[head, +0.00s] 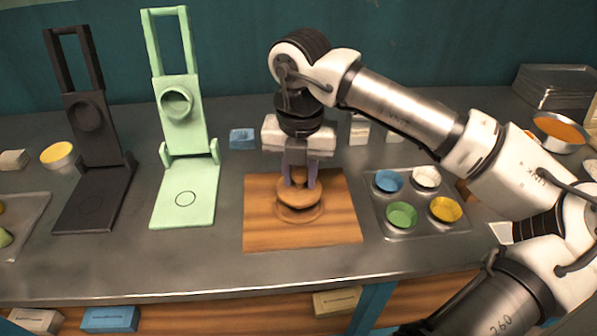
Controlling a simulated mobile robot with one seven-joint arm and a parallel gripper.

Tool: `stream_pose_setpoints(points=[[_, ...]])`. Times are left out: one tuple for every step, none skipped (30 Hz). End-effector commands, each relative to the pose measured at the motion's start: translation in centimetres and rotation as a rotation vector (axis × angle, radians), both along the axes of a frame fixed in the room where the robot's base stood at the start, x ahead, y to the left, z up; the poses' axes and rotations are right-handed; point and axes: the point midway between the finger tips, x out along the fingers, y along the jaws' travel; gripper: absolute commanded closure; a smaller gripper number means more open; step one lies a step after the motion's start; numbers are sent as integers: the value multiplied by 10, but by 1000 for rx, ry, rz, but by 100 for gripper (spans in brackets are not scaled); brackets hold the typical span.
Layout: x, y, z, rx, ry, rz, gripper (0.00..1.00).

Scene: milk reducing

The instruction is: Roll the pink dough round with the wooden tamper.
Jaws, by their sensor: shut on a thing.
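My gripper (299,180) points straight down over the wooden board (263,230), its fingers closed around the top of the round wooden tamper (297,207). The tamper is upright near the middle of the board. A flat, round, brownish-pink rim (300,219) shows just beneath the tamper. It may be the pink dough, but the tamper covers most of it and I cannot tell its shape or whether the two touch.
Right of the board is a tray (404,232) with blue, white, green and yellow bowls. Left of it stand a light green press (184,207) and a black press (93,207). A blue block (242,139) lies behind. The counter's front strip is clear.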

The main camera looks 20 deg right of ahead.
Motion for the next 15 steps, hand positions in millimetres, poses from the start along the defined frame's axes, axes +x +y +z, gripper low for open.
stream_pose_setpoints(points=[[-3,0,-4,1,9,2,99],[-3,-1,-4,1,10,1,99],[-4,-1,-4,1,10,1,99],[-4,-2,-4,1,10,1,99],[-5,-3,-3,1,10,0,99],[-5,-4,-3,1,10,0,99],[-5,-4,-3,1,10,0,99],[-5,-5,-2,1,9,0,99],[-5,-6,-2,1,9,0,99],[-5,-6,-2,1,8,0,99],[-5,-7,-2,1,8,0,99],[-5,-8,-2,1,7,0,99],[-4,-9,-1,1,7,0,99],[-4,-10,-1,1,7,0,99],[-4,-10,0,0,6,0,99]])
